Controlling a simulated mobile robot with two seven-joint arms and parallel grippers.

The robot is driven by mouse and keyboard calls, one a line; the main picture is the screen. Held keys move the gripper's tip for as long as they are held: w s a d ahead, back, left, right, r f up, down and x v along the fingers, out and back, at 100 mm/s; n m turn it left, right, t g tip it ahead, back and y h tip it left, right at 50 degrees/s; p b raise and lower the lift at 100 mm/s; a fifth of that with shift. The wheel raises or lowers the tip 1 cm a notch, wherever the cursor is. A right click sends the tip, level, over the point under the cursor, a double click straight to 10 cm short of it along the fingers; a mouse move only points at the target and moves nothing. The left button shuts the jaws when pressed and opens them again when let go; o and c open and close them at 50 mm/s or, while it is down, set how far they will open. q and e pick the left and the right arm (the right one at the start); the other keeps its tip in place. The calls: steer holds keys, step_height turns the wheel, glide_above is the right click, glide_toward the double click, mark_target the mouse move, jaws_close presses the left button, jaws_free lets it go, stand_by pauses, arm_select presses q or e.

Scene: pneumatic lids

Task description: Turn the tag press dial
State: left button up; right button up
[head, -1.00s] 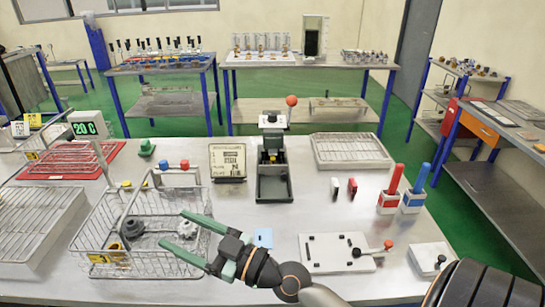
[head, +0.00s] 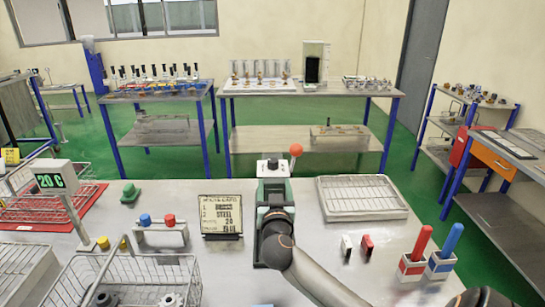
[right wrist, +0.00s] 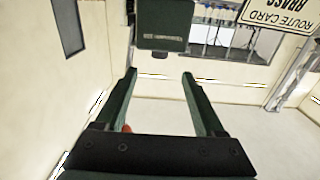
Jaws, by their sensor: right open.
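The tag press (head: 270,168) stands at the middle of the table, a grey and dark green body with a red ball on a lever at its upper right. My right arm reaches over its front and hides its lower part. My right gripper (head: 274,206) is at the press, mostly hidden by my own wrist in the head view. In the right wrist view its green fingers (right wrist: 157,76) are open with nothing held between them. A dark green block with small lettering (right wrist: 163,28), apparently part of the press, is beyond the fingertips. I cannot make out the dial. My left gripper is not in view.
A route card (head: 221,215) stands left of the press, listing brass, steel and 20. A wire tray (head: 362,197) lies to the right.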

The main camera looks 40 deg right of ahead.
mark_target(273, 165)
steer(key=shift+w+d+r, duration=0.1)
steer(key=shift+w+d, duration=0.25)
steer(key=shift+w, duration=0.05)
steer(key=x, duration=1.1)
steer(key=shift+w+d, duration=0.1)
jaws_close()
